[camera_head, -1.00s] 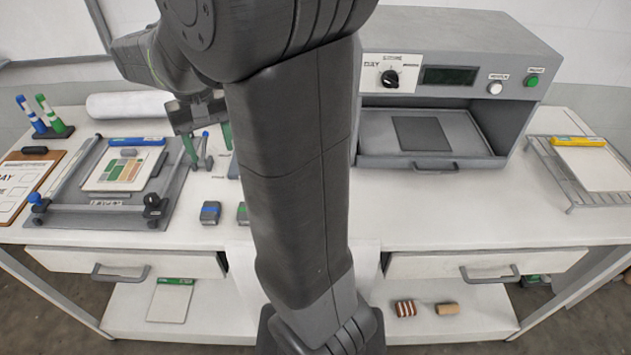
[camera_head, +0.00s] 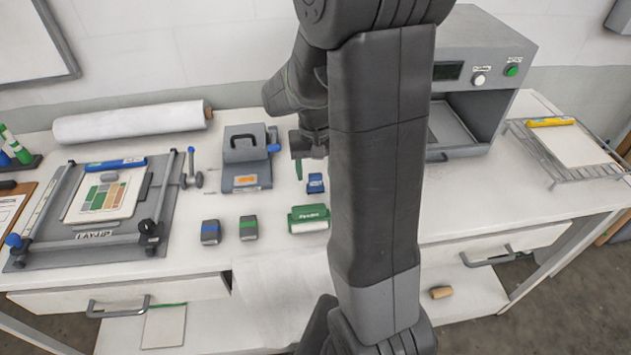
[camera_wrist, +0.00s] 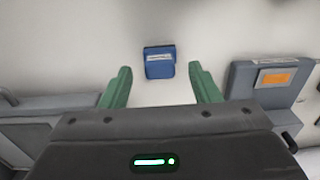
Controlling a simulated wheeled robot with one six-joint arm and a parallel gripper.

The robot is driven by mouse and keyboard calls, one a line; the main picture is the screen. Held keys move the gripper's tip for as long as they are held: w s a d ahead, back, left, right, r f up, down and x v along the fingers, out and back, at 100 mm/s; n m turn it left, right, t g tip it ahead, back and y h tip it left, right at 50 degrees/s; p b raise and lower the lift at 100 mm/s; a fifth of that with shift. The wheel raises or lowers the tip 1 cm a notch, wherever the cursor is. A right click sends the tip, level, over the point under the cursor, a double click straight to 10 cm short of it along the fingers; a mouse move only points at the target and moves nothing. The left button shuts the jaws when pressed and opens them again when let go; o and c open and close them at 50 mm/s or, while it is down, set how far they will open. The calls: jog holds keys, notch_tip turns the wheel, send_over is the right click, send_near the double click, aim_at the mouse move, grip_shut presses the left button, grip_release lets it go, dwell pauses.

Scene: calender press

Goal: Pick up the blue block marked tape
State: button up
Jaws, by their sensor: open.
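The small blue block (camera_head: 315,183) with a white label stands on the white bench, just left of my arm in the head view. Its lettering is too small to read. In the wrist view the blue block (camera_wrist: 159,60) lies ahead between the two green fingers, apart from both. My gripper (camera_wrist: 160,76) is open and empty. In the head view my gripper (camera_head: 299,167) hangs close to the block, with one green finger showing and the rest partly hidden by my arm.
A grey device with an orange label (camera_head: 246,181) stands left of the block. A green-and-white box (camera_head: 308,219) and two dark blocks, one blue-labelled (camera_head: 210,232) and one green-labelled (camera_head: 249,228), sit nearer the front. The grey press (camera_head: 492,75) is at right.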

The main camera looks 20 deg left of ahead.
aim_at(315, 174)
jog(key=shift+f, duration=1.3)
jog(key=shift+c, duration=0.5)
jog(key=c, duration=1)
jog(key=shift+o, duration=0.2)
jog(key=shift+r, duration=0.1)
notch_tip(315, 174, up, 10)
jog(key=shift+f+b, duration=0.1)
jog(key=shift+b, duration=0.3)
jog(key=o, duration=0.3)
jog(key=shift+c, duration=1.1)
